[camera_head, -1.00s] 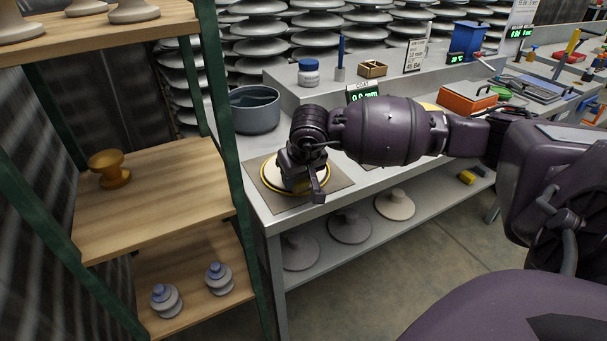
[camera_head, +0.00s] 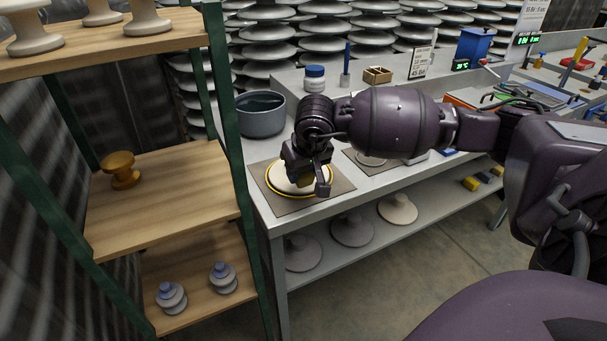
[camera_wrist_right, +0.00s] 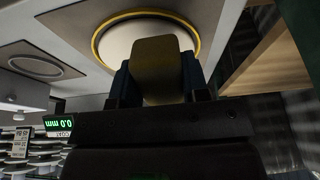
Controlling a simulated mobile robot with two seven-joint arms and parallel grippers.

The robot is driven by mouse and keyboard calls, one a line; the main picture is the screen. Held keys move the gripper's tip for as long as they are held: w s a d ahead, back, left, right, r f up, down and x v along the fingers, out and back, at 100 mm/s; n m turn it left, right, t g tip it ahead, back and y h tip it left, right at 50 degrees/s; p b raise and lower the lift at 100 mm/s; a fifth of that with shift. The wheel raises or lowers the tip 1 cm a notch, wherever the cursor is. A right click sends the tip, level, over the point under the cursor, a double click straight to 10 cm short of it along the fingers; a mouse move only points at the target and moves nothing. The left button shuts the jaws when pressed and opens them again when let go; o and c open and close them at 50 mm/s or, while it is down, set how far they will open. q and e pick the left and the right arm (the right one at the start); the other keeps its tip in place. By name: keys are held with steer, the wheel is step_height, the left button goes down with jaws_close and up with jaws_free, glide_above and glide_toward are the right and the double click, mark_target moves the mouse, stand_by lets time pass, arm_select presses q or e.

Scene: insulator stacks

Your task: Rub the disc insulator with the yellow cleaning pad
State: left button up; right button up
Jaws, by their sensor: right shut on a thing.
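The disc insulator (camera_head: 283,190) is a white disc inside a yellow ring on a brown square mat on the bench. It also shows at the top of the right wrist view (camera_wrist_right: 121,41). My right gripper (camera_head: 306,183) is over the disc and hides much of it. In the right wrist view my right gripper (camera_wrist_right: 156,80) is shut on the yellow cleaning pad (camera_wrist_right: 156,66), which looks dull olive and lies in front of the disc. I cannot tell whether the pad touches the disc. My left gripper is not in view.
A grey tub (camera_head: 260,115) stands behind the mat, with a blue-lidded jar (camera_head: 315,79) further back. A wooden shelf rack (camera_head: 165,190) with a green frame stands close on the left. More discs (camera_head: 352,230) lie on the bench's lower shelf.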

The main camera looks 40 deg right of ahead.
steer(key=shift+v, duration=0.8)
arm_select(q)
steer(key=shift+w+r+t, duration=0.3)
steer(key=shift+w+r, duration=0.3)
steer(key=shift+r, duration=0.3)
arm_select(e)
steer(key=shift+r, duration=0.1)
steer(key=shift+s+r+p, duration=0.15)
steer(key=shift+r+p, duration=0.35)
steer(key=shift+r, duration=0.15)
steer(key=shift+p+v, duration=0.3)
steer(key=shift+v, duration=0.55)
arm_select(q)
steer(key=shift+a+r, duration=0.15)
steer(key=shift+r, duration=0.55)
arm_select(e)
steer(key=shift+s+f, duration=0.1)
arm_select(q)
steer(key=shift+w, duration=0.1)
